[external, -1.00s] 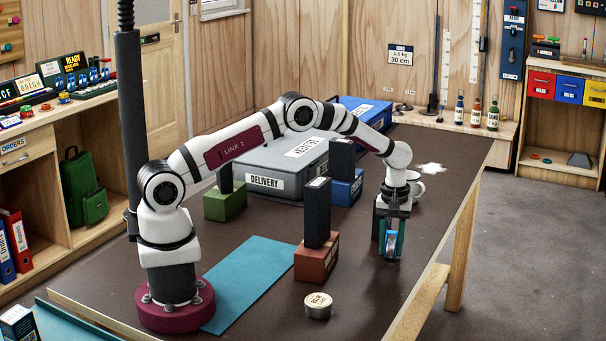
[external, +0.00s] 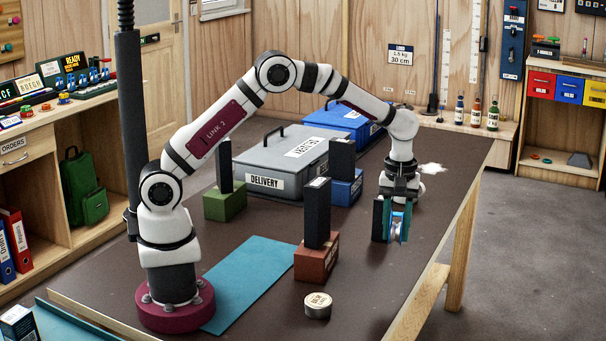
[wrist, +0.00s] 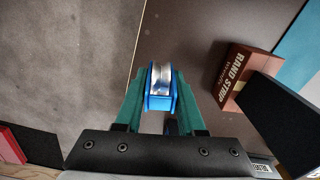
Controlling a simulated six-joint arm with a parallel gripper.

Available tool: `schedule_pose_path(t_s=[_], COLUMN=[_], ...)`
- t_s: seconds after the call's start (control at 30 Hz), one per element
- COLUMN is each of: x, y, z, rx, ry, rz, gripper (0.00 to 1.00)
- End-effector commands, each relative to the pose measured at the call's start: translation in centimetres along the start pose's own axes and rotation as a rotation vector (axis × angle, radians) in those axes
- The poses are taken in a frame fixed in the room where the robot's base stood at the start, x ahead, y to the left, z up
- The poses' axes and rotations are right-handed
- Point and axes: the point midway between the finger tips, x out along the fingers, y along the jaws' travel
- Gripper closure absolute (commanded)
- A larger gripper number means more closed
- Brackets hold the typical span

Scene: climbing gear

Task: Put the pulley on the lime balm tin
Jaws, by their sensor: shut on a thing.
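The pulley (external: 396,227), blue with a silver wheel, is held between the teal fingers of my gripper (external: 394,234), above the right part of the dark table. In the wrist view the pulley (wrist: 160,85) shows between the two fingers (wrist: 160,110). The balm tin (external: 317,305) is a small round tin with a pale lid, near the front of the table. My gripper is behind and to the right of it, apart from it. The tin's lime colour cannot be made out, and I do not find it in the wrist view.
A red-brown box (external: 316,262) with a tall black block (external: 317,212) stands between my arm and gripper. A blue box (external: 346,188) and a green box (external: 225,203) carry black blocks too. A grey delivery case (external: 270,160) lies behind. The table front beside the tin is clear.

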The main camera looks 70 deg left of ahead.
Motion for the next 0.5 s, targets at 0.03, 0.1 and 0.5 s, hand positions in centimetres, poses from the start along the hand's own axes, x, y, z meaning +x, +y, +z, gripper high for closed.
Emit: schedule_pose_path(t_s=[0.03, 0.1, 0.5], x=[-0.3, -0.9, -3.7], y=[0.0, -0.3, -10.7], z=[1.1, 3.3, 21.5], rx=[0.000, -0.011, -0.128], ry=[0.000, -0.001, -0.001], rz=[0.001, 0.001, 0.005], gripper=[1.00, 1.00, 1.00])
